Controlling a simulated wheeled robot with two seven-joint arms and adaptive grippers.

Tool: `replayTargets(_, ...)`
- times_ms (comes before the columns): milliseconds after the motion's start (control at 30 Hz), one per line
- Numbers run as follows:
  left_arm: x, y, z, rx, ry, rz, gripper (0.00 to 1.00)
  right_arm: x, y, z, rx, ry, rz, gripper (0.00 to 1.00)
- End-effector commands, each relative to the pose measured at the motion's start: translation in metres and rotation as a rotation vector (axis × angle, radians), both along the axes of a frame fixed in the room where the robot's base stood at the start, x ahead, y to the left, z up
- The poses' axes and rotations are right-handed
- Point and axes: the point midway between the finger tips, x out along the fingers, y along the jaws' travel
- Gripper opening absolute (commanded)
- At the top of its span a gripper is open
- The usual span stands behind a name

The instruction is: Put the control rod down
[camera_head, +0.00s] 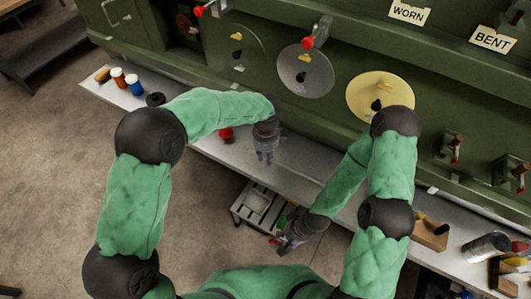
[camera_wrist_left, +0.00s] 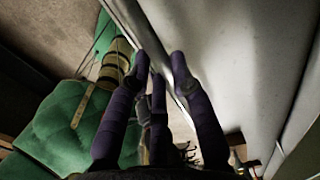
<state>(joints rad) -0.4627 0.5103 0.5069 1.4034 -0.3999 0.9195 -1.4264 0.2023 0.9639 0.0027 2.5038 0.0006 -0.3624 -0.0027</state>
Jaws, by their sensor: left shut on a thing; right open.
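My left gripper (camera_head: 265,157) hangs fingers down over the grey ledge (camera_head: 301,155), in front of the green machine. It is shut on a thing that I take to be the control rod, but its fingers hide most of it. In the left wrist view the dark purple fingers (camera_wrist_left: 153,80) reach toward a pale surface, and no rod shows clearly between them. My right gripper (camera_head: 282,246) is open, low beside a small grey stand (camera_head: 253,203), below the ledge's front edge.
A red-topped item (camera_head: 226,134) stands on the ledge just left of my left gripper. A white-and-red bottle (camera_head: 118,77) and a blue bottle (camera_head: 135,84) stand further left. Red-knobbed levers (camera_head: 308,42) stick out of the machine.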

Motion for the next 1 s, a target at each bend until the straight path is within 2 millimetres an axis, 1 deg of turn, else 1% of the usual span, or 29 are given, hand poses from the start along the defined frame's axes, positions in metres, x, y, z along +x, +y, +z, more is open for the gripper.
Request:
replayTargets(33, 0.0, 0.0, -0.005, 0.0, 0.0, 0.0, 0.0, 0.0, 0.0, -0.005, 0.0, 0.0, 0.0, 0.5)
replayTargets(600, 0.0, 0.0, -0.052, 0.0, 0.0, 0.0, 0.0, 0.0, 0.0, -0.043, 0.0, -0.001, 0.0, 0.5)
replayTargets(800, 0.0, 0.0, -0.06, 0.0, 0.0, 0.0, 0.0, 0.0, 0.0, -0.049, 0.0, -0.001, 0.0, 0.5)
replayTargets(1000, 0.0, 0.0, -0.06, -0.001, -0.001, 0.0, 0.0, 0.001, 0.0, -0.048, 0.0, -0.001, 0.0, 0.5)
